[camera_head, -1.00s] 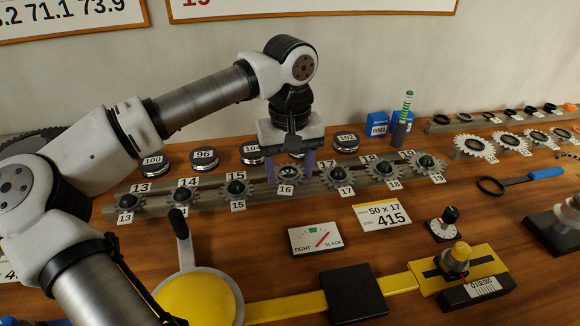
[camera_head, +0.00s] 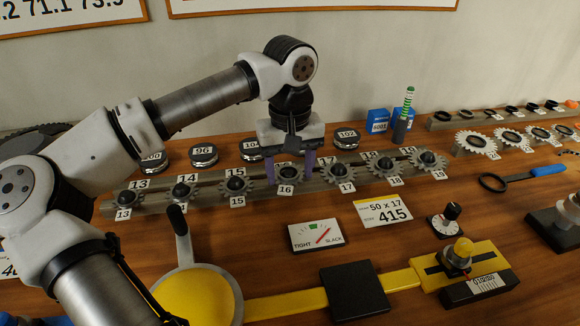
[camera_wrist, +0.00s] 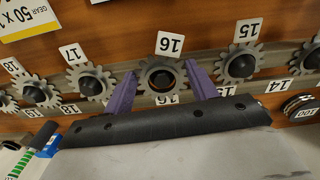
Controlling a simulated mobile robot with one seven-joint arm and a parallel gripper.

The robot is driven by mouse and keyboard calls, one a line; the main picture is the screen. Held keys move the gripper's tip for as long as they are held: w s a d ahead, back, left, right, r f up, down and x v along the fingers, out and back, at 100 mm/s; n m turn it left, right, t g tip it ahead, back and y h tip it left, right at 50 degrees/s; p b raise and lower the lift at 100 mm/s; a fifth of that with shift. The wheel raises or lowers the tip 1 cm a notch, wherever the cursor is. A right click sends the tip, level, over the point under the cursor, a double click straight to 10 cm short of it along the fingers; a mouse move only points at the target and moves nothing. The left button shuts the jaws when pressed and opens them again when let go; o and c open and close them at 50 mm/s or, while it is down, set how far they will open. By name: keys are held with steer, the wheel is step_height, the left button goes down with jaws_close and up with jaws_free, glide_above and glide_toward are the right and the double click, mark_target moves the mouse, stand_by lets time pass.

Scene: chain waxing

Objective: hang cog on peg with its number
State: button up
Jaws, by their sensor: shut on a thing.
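The grey cog tagged 16 (camera_head: 287,173) is between the two purple fingers of my gripper (camera_head: 290,178), which is shut on it. It is at the rail place numbered 16, in line with its neighbours. In the wrist view the cog (camera_wrist: 160,76) faces the camera with its tag (camera_wrist: 169,43) beyond it. The rail number 16 (camera_wrist: 166,99) shows between the fingers.
Cog 15 (camera_head: 235,185) and cog 17 (camera_head: 337,172) sit close on either side, on the grey rail (camera_head: 205,197). Further tagged cogs fill it. Round tins (camera_head: 203,155) stand behind.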

steer(key=o, duration=1.1)
steer(key=shift+c, duration=0.2)
step_height(320, 180, up, 14)
steer(key=shift+b, duration=0.4)
steer(key=shift+f, duration=0.1)
